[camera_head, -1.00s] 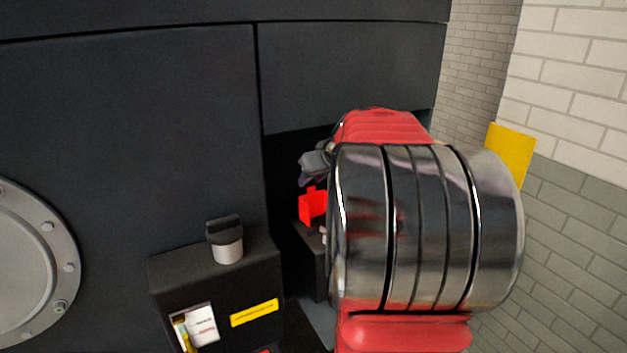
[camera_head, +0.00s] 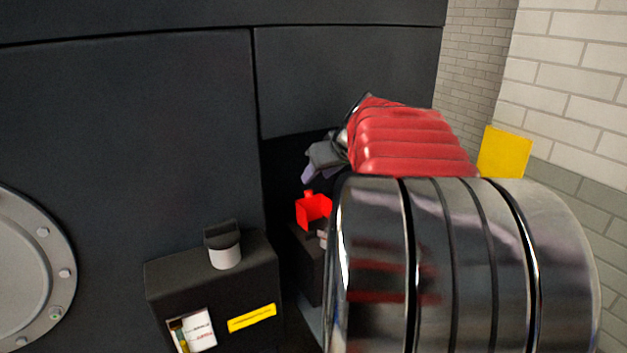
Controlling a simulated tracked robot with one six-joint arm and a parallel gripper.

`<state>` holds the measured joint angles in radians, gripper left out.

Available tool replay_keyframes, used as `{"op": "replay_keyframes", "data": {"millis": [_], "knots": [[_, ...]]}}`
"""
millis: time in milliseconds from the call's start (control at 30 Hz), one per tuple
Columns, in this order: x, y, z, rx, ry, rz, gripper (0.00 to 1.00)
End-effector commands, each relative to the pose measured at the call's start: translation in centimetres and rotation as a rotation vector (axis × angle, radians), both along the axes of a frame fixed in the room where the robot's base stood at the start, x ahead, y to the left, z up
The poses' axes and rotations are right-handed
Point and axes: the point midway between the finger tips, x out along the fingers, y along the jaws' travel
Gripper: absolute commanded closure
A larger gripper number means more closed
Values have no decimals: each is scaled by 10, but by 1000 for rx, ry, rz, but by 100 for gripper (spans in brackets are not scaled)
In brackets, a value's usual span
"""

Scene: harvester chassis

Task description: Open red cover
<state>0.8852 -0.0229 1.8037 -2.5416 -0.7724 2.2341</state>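The red cover (camera_head: 313,210) is a small bright red box-like piece. It sits on a dark block in the recess of the black chassis, just left of my arm. Its outline looks like an open box shape, with a small tab on top. My gripper (camera_head: 314,168) shows only as small grey and purplish parts at the left end of my arm, above the cover. A gap shows between these parts and the cover. Most of the gripper is hidden behind my red and chrome arm links, and its fingers cannot be made out clearly.
A dark box (camera_head: 212,290) with a grey-white knob (camera_head: 224,246), a yellow label (camera_head: 252,318) and a paper tag stands left of the recess. A round bolted flange (camera_head: 30,275) is at far left. A yellow panel (camera_head: 504,152) and brick wall are at right.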

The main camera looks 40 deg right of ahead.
Motion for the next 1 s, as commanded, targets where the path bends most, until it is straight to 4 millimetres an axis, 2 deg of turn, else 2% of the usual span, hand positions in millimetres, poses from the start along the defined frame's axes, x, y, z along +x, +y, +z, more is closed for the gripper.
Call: {"op": "replay_keyframes", "data": {"millis": [200, 400, 1000], "knots": [[-26, 7, 28, -4, -3, -3, 62], [-41, 12, 43, -2, -2, -1, 62], [-44, 13, 46, -1, -1, -1, 62]]}}
